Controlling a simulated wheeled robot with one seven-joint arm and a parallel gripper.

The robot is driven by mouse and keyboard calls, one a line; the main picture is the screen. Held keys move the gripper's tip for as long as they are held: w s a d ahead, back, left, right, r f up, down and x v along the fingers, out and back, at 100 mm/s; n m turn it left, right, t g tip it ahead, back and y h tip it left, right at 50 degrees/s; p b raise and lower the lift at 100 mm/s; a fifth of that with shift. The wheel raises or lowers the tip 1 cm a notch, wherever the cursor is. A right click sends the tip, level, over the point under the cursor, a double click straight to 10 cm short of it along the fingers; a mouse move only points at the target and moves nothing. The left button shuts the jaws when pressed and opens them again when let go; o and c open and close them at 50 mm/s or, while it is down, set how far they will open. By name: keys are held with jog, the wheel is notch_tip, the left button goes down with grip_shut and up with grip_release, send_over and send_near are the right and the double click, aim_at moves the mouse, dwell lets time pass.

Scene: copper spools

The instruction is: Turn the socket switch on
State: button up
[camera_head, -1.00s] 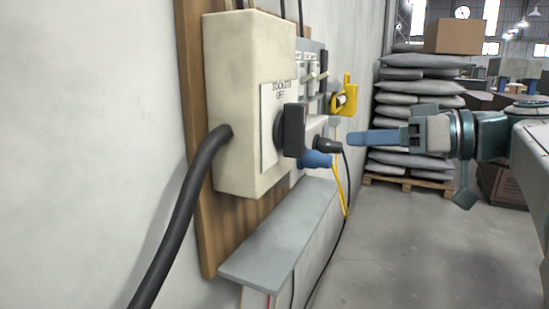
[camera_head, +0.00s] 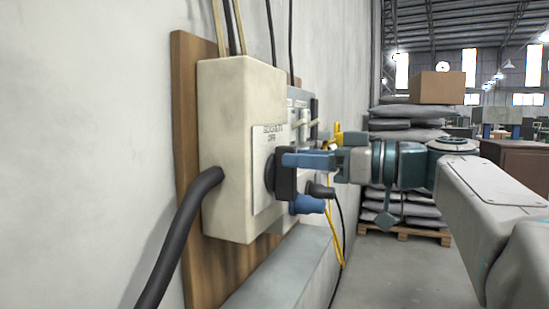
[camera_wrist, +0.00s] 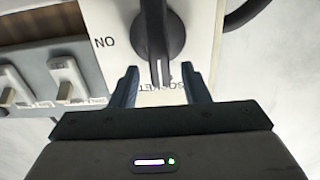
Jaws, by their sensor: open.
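The socket switch is a black rotary handle (camera_head: 286,184) on the front of a cream box (camera_head: 245,90), under a label reading SOCKETS OFF. The handle stands upright. In the wrist view the handle (camera_wrist: 157,30) hangs from the top edge, its white-marked end between my fingers. My gripper (camera_head: 300,160) is open at the handle's upper end, its blue fingers overlapping it in the head view. In the wrist view my gripper (camera_wrist: 163,82) has one finger either side of the handle end, with small gaps. ON lettering (camera_wrist: 104,43) shows upside down at left.
A blue plug (camera_head: 307,204) and a black plug (camera_head: 320,190) sit just below and beyond the handle. A grey breaker panel (camera_wrist: 45,85) with light toggles adjoins the box. A thick black cable (camera_head: 180,225) leaves the box, and a grey ledge (camera_head: 280,265) runs below.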

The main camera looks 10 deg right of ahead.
jog(key=shift+x, duration=0.85)
grip_shut()
jog(key=shift+w+m, duration=0.1)
jog(key=shift+m, duration=0.3)
jog(key=shift+w+d+f+m+p, duration=0.35)
jog(key=shift+f+m+p, duration=0.15)
jog(key=shift+m, duration=2.35)
jog(key=shift+w+d+f+m+p, duration=0.25)
jog(key=shift+f+m+p, duration=0.3)
jog(key=shift+m, duration=2.35)
jog(key=shift+w+d+f+m+p, duration=0.25)
jog(key=shift+w+f+m+p, duration=0.25)
jog(key=shift+m, duration=2.35)
jog(key=shift+s+r, duration=0.1)
